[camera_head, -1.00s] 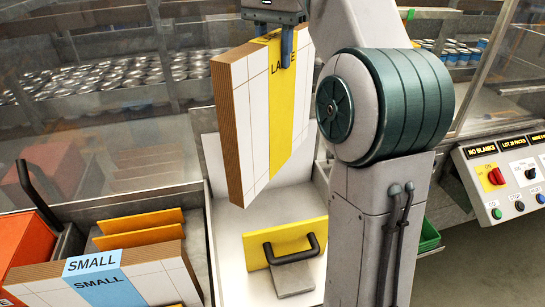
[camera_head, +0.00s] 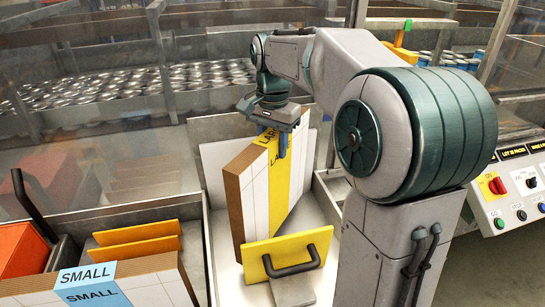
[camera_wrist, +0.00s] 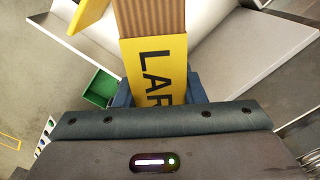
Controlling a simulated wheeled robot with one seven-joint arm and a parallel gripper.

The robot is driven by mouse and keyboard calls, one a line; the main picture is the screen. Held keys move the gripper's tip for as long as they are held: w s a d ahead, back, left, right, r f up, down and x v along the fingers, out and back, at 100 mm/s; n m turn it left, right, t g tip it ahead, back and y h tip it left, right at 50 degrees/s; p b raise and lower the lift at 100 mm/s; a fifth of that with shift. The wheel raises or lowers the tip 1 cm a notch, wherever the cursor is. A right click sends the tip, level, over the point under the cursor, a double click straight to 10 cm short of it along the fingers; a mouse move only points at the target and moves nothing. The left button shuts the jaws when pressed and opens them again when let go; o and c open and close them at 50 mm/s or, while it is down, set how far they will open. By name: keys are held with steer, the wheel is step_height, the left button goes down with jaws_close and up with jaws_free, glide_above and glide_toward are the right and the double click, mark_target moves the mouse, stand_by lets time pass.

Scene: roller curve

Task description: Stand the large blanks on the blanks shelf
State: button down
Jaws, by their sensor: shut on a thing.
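The large blanks (camera_head: 259,190) are a thick upright stack of white and brown cardboard with a yellow band marked LARGE. They stand slightly tilted over the grey tray section, behind the yellow plate with a black handle (camera_head: 289,254). My gripper (camera_head: 277,140) is shut on their top edge at the yellow band. In the wrist view the yellow band (camera_wrist: 152,72) shows between the fingers, with brown layered edges beyond. The yellow plate hides the lower front of the stack, so I cannot tell whether its bottom touches the tray.
A control panel (camera_head: 515,190) is at the right. A clear guard and racks of cans (camera_head: 130,84) lie behind. A green bin (camera_wrist: 101,87) shows in the wrist view.

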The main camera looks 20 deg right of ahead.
mark_target(273, 185)
steer(key=shift+f, duration=1.95)
steer(key=shift+f, duration=0.2)
steer(key=c, duration=0.9)
jaws_free()
steer(key=shift+r, duration=0.15)
